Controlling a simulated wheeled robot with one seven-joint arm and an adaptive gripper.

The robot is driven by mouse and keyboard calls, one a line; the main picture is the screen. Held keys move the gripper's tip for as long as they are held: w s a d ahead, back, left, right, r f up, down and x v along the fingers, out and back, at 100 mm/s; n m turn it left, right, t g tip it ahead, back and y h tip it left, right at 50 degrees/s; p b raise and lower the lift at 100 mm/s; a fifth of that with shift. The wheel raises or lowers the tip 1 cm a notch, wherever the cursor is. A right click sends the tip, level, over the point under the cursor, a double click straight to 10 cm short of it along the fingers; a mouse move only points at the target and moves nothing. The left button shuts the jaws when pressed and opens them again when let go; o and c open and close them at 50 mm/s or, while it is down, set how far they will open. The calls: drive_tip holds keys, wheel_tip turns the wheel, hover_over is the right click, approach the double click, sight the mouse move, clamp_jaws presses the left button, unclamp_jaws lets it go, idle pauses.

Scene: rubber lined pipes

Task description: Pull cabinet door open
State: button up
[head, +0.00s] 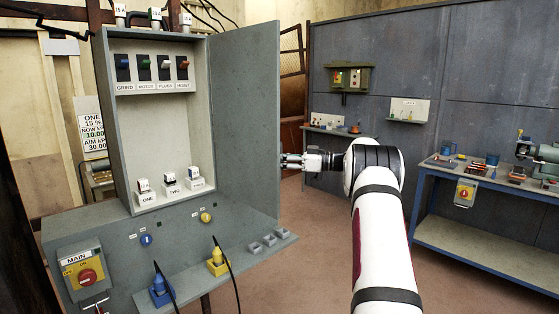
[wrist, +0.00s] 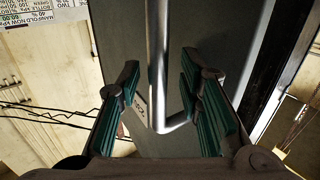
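The grey cabinet (head: 105,120) stands at the left in the head view. Its door (head: 245,125) stands wide open to the right, its inner face showing. My gripper (head: 284,160) is at the door's free edge, on the outer side. In the wrist view the door's outer face (wrist: 205,35) fills the middle, with a metal bar handle (wrist: 157,65) that bends near its end. The handle lies between the two spread, green-padded fingers of my gripper (wrist: 163,105), with gaps on both sides. The handle is hidden in the head view.
Inside the cabinet are a row of labelled switches (head: 153,68) and several small blocks on a shelf. A sloped panel with a main switch (head: 86,277) and plugs is below. A blue workbench (head: 480,245) stands at the right. Open floor (head: 300,240) lies between.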

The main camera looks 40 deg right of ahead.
drive_tip(key=v, duration=1.2)
idle(0.3)
